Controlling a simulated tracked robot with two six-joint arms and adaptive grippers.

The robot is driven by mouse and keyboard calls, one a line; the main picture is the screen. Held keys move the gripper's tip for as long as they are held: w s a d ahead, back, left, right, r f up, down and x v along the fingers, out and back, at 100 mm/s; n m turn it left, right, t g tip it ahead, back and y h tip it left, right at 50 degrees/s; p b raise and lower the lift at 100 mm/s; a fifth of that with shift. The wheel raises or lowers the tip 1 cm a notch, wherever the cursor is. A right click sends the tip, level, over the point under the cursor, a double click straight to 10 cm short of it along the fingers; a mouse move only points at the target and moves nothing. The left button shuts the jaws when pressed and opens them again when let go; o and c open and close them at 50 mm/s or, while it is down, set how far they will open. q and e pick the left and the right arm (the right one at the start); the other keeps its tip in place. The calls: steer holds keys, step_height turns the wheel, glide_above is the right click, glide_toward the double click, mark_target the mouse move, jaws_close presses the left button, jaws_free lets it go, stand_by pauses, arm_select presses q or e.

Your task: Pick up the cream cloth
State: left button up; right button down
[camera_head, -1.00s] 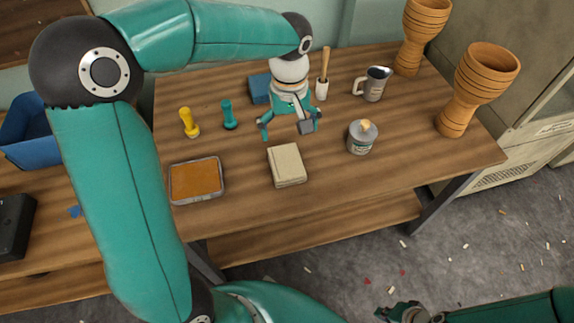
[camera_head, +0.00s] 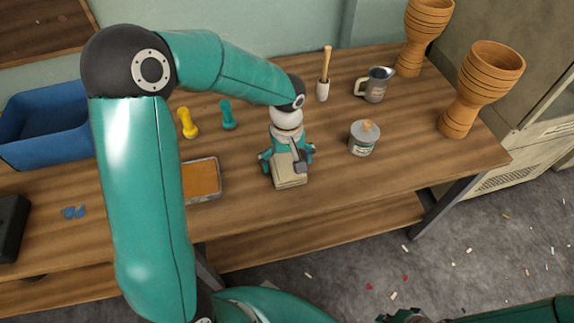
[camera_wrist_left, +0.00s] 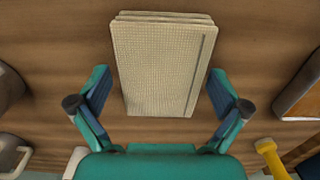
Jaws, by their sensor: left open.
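The cream cloth (camera_head: 290,178) is a folded, flat stack on the wooden table in the head view. It also shows in the left wrist view (camera_wrist_left: 160,65), with its waffle weave and a darker stripe along one edge. My left gripper (camera_head: 287,163) is open over the far part of the cloth, which it partly hides. In the left wrist view the fingers (camera_wrist_left: 160,90) stand apart on either side of the cloth, with a gap on each side. My right gripper (camera_head: 400,316) shows only in part at the bottom edge, and its jaws are unclear.
A tray with an orange-brown surface (camera_head: 201,180) lies left of the cloth. A grey tin (camera_head: 363,140) stands to the right, with a metal jug (camera_head: 376,85) behind it. Yellow (camera_head: 188,124) and teal (camera_head: 228,115) tools stand behind left. Two goblet drums (camera_head: 478,90) stand at the right.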

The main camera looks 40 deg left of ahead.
mark_target(287, 162)
arm_select(q)
steer(key=c, duration=1)
step_height(287, 162, up, 20)
steer(key=p, duration=0.3)
steer(key=shift+p, duration=0.4)
